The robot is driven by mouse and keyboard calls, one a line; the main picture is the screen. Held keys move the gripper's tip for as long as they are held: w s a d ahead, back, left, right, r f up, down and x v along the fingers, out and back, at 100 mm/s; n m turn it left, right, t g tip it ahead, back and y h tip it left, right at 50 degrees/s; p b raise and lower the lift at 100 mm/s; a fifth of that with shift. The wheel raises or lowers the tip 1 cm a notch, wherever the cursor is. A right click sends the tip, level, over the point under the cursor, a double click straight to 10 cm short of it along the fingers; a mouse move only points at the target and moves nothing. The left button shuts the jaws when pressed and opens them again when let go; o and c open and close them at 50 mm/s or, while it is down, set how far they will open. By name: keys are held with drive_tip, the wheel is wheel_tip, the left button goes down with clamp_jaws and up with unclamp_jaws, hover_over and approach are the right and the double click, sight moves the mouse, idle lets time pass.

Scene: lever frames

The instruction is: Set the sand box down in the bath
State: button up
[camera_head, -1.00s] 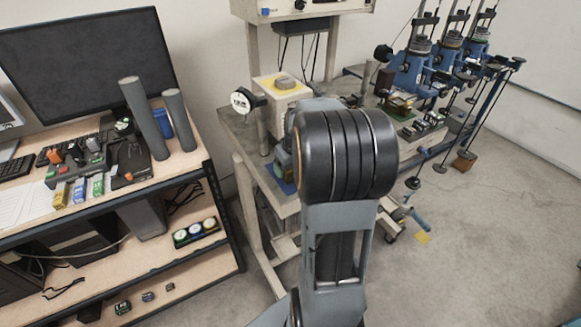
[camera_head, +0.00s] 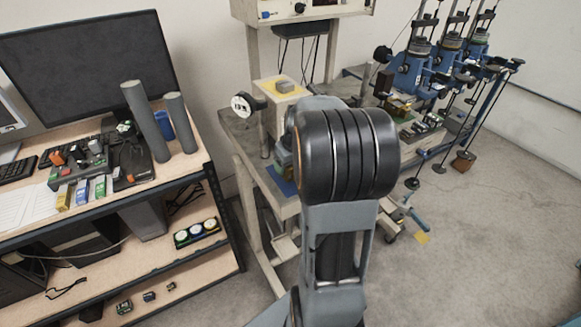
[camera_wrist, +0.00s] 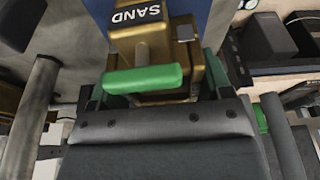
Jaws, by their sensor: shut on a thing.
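The sand box (camera_wrist: 178,48) is brass-coloured with a black label reading SAND, upside down in the wrist view. A blue surface shows beyond the box. In the head view my arm hides the gripper and the box. I cannot make out the bath for certain in either view.
A bench (camera_head: 240,135) with a blue patch (camera_head: 281,181) and a yellow-topped machine (camera_head: 279,88) stands behind my arm. Blue presses (camera_head: 410,75) stand to the right. A shelved desk (camera_head: 165,180) with a monitor (camera_head: 90,68) is at left. Floor at right is largely clear.

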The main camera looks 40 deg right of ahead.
drive_tip(key=shift+w+p+v, duration=0.25)
drive_tip(key=shift+p+v, duration=0.35)
drive_tip(key=shift+v, duration=0.35)
drive_tip(key=shift+w+p+v, duration=0.2)
drive_tip(key=shift+p+v, duration=0.45)
drive_tip(key=shift+v, duration=0.3)
drive_tip(key=shift+w+p+v, duration=0.25)
drive_tip(key=shift+p+v, duration=0.35)
drive_tip(key=shift+v, duration=0.3)
drive_tip(key=shift+d+r, duration=0.1)
drive_tip(key=shift+r, duration=0.1)
